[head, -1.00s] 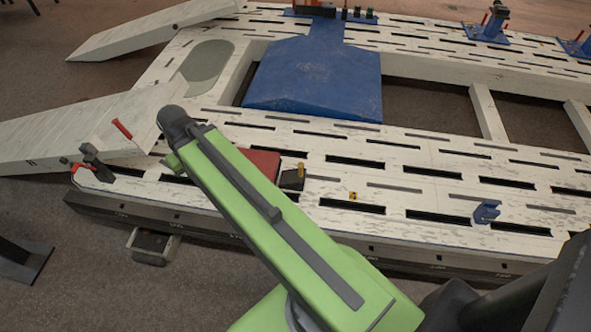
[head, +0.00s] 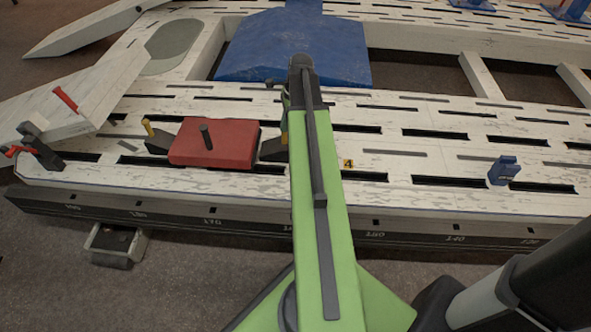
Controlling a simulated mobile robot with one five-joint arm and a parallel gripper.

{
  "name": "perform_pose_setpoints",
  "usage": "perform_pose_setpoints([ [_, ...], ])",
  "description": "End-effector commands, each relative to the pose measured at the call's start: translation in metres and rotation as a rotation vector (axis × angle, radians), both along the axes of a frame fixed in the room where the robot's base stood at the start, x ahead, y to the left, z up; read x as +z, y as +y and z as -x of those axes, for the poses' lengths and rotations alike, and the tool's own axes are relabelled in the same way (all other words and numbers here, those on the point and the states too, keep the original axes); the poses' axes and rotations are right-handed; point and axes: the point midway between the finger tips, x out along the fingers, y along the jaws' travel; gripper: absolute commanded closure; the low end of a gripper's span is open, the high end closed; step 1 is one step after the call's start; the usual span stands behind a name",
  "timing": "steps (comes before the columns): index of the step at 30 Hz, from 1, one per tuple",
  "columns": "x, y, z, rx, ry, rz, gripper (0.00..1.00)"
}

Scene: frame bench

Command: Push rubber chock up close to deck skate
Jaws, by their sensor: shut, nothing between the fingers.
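A flat red block with a dark upright peg, which looks like the deck skate (head: 228,145), lies on the slotted pale bench deck. A dark wedge-like piece with a yellow upright (head: 158,143) stands close at its left end. A similar dark piece (head: 273,149) stands close at its right end, partly hidden by my green arm. I cannot tell for sure which of these is the rubber chock, nor whether either touches the red block. My gripper is not visible; my arm's green link, ending above the deck, hides what lies behind it.
A blue clamp (head: 503,170) stands on the deck at the right. A red-handled clamp (head: 40,146) is at the left end, by a pale ramp (head: 75,95). A blue plate (head: 295,50) lies behind. The deck between my arm and the blue clamp is clear.

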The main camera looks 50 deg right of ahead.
Motion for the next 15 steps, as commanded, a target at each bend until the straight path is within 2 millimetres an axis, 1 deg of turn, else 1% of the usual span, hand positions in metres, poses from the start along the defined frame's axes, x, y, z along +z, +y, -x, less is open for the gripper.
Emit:
perform_pose_setpoints([
  [1, -0.033, -0.028, 0.016, -0.102, 0.002, -0.016, 1.00],
  [3, -0.046, -0.052, 0.037, -0.192, 0.005, -0.027, 1.00],
  [6, -0.055, -0.072, 0.057, -0.252, 0.006, -0.030, 1.00],
  [9, -0.055, -0.079, 0.065, -0.269, 0.006, -0.031, 1.00],
  [12, -0.053, -0.079, 0.065, -0.269, 0.006, -0.031, 1.00],
  [15, -0.057, -0.078, 0.064, -0.268, 0.006, -0.030, 1.00],
])
